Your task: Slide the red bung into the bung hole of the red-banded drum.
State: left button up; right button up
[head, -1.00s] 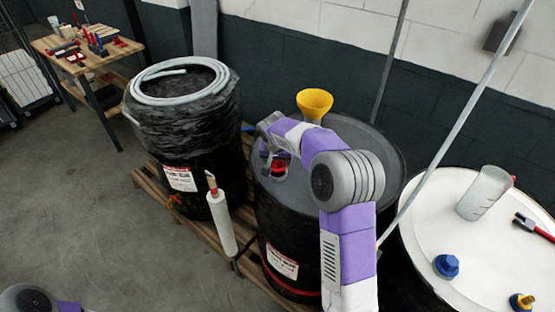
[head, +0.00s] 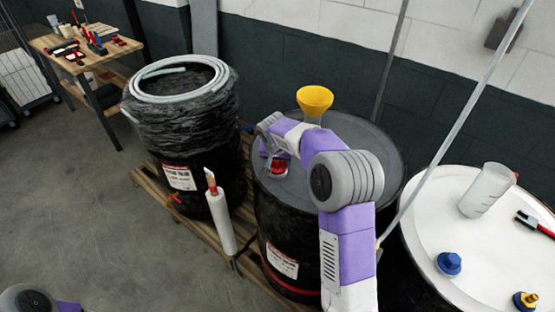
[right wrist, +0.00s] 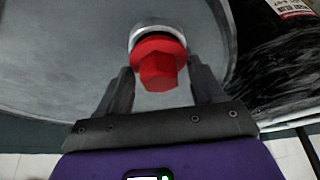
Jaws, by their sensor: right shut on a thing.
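The red bung (head: 278,167) is at the bung hole near the front left of the grey drum top (head: 340,140). This middle drum has a red band (head: 290,288) low on its side. In the right wrist view the red bung (right wrist: 158,66) is between the fingers of my right gripper (right wrist: 163,85), which is shut on it. The pale metal rim of the bung hole (right wrist: 152,28) shows just behind the bung. The bung covers the opening, so I cannot tell how deep it sits. My left gripper is out of view.
A yellow funnel (head: 314,98) stands on the drum top behind my right arm. A black-wrapped drum with a coiled hose (head: 150,92) stands left. A white-topped drum (head: 440,215) at right holds a clear jug (head: 486,190) and a blue bung (head: 448,263). A thin pole slants past my arm.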

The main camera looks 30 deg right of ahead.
jog(key=shift+f+b, duration=0.55)
jog(key=shift+f, duration=0.15)
jog(key=o, duration=1.1)
jog(key=shift+r, duration=0.1)
jog(key=v, duration=0.7)
jog(key=shift+s+a+r, duration=0.1)
jog(key=shift+a, duration=0.05)
